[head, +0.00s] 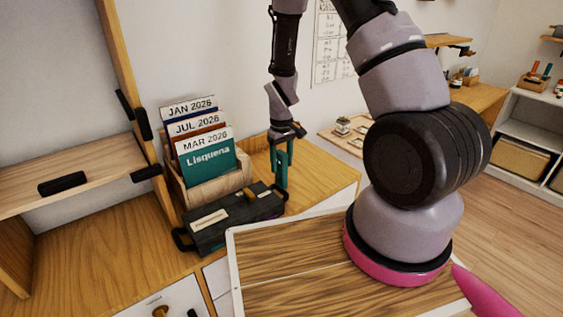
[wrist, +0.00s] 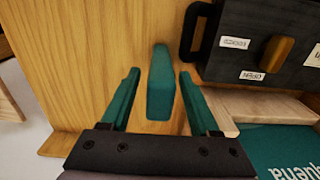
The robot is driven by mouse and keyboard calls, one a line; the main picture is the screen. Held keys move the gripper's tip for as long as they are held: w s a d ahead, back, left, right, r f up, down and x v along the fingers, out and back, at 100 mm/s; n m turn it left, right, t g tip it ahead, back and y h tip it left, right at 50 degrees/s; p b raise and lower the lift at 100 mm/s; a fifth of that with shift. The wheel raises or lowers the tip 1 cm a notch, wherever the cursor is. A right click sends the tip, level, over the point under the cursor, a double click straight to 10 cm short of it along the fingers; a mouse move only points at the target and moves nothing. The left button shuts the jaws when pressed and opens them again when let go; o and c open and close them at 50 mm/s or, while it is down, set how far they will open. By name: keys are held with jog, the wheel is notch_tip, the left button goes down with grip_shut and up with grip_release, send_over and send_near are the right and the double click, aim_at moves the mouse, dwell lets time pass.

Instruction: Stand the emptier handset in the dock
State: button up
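My gripper (wrist: 160,88) has two teal fingers spread apart in the wrist view. A teal tapered block (wrist: 160,85) shows between them, with a gap on each side; I cannot tell whether it is a separate object or part of my gripper. In the head view my gripper (head: 281,165) points down over the wooden cabinet top (head: 325,178), right of a dark case (head: 232,217). The case also shows at the upper right in the wrist view (wrist: 225,65). I cannot clearly identify any handset or dock, or any charge level.
A wooden holder (head: 217,190) with upright labelled folders (head: 207,158) stands behind the case. A wooden shelf (head: 85,178) with black handles is at left. Small items (head: 343,125) sit on a board at the back. A shelving unit (head: 530,130) stands far right.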

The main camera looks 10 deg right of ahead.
notch_tip(320, 180, up, 13)
jog(key=s+d+r+m+t, duration=0.1)
jog(key=s+r, duration=0.3)
jog(key=r, duration=0.4)
jog(key=s+d+r+m+t+y, duration=0.1)
jog(key=s+d+r+m+t, duration=0.1)
jog(key=r, duration=0.6)
jog(key=s+d+r+m+t+y, duration=0.1)
jog(key=s+r+m+t, duration=0.1)
jog(key=s+r, duration=0.3)
notch_tip(320, 180, up, 4)
jog(key=shift+s+d+m, duration=0.35)
jog(key=shift+m, duration=0.45)
jog(key=shift+o, duration=0.3)
jog(key=s+r+m+t, duration=0.1)
jog(key=s+r+m, duration=0.1)
jog(key=s+r, duration=0.2)
jog(key=s, duration=0.2)
jog(key=shift+s+d+t, duration=0.3)
jog(key=shift+t, duration=0.1)
jog(key=o, duration=0.4)
jog(key=shift+s+r, duration=0.1)
jog(key=shift+s, duration=0.1)
